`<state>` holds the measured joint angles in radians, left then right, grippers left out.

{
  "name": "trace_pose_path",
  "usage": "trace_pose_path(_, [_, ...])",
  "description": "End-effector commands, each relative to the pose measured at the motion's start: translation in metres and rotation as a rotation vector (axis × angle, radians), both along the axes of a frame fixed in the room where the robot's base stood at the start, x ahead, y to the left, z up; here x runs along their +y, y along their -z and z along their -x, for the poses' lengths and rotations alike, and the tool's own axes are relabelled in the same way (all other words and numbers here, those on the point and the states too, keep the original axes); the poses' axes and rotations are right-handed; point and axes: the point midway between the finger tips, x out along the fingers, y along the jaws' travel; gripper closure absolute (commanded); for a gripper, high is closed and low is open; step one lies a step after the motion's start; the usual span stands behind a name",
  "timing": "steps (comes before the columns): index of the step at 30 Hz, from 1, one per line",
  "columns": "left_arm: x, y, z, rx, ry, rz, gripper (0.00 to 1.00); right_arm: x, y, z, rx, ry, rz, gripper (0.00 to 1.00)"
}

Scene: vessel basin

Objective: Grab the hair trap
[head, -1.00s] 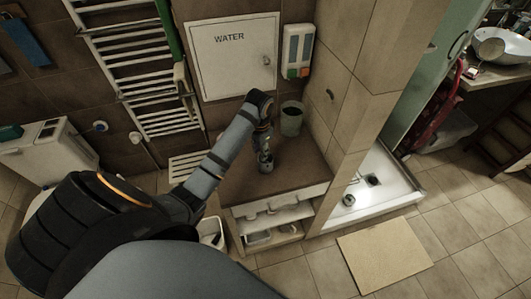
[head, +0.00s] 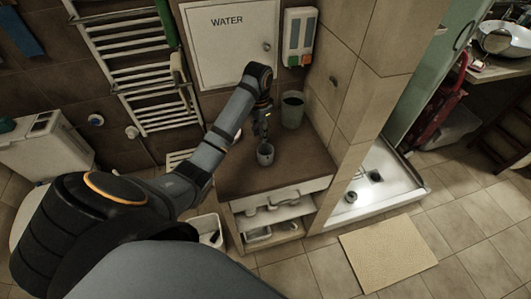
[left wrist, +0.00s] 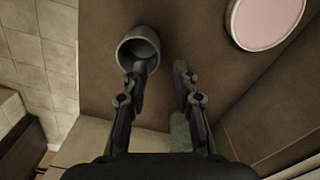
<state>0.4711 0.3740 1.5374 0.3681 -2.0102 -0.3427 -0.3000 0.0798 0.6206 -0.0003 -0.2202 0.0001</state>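A small grey cup (head: 265,154) stands on the brown top of a low cabinet. It also shows in the left wrist view (left wrist: 138,48), open end visible. My left gripper (head: 263,128) is just above the cup, fingers down. In the left wrist view the left gripper (left wrist: 159,70) is open and empty; its left finger overlaps the cup's rim and its right finger is beside the cup. Whether it touches is unclear. A small dark piece (head: 376,176) and a round grey piece (head: 351,197) are in the shower tray; I cannot tell whether either is the hair trap.
A taller grey bin (head: 292,111) stands behind the cup against the wall. A pale-rimmed pink round thing (left wrist: 265,22) is at the upper right of the wrist view. The white shower tray (head: 400,199) lies beyond a tiled partition (head: 355,100). A beige mat (head: 388,249) lies on the floor.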

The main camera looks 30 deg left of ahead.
Motion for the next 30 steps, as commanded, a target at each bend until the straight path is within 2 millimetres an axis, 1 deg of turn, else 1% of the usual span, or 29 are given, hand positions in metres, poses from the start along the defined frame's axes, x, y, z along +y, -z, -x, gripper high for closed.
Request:
trace_pose_path(1, [-0.001, 0.012, 0.0, 0.001, 0.0, 0.001, 0.72, 0.0, 0.011, 0.0, 0.0, 0.0, 0.0, 0.16])
trace_pose_path(5, [-0.003, 0.035, -0.001, 0.0, 0.0, 0.001, 0.72, 0.0, 0.035, 0.0, 0.0, 0.0, 0.0, 0.16])
trace_pose_path(7, [-0.003, 0.038, 0.0, 0.005, -0.001, 0.002, 0.72, 0.001, 0.023, 0.001, 0.002, 0.001, -0.001, 0.16])
trace_pose_path(9, [-0.002, 0.045, -0.001, 0.002, -0.001, 0.0, 0.72, 0.001, 0.022, 0.001, 0.002, 0.001, -0.002, 0.16])
trace_pose_path(15, [-0.002, 0.047, -0.001, 0.0, -0.001, 0.0, 0.72, 0.001, 0.022, 0.0, 0.0, 0.001, -0.001, 0.16])
trace_pose_path(21, [-0.002, 0.047, -0.001, 0.0, -0.001, 0.0, 0.99, 0.001, 0.022, 0.0, 0.0, 0.001, -0.001, 0.16])
trace_pose_path(30, [-0.002, 0.047, -0.001, 0.0, -0.001, 0.0, 1.0, 0.001, 0.023, 0.0, 0.0, 0.001, -0.001, 0.16])
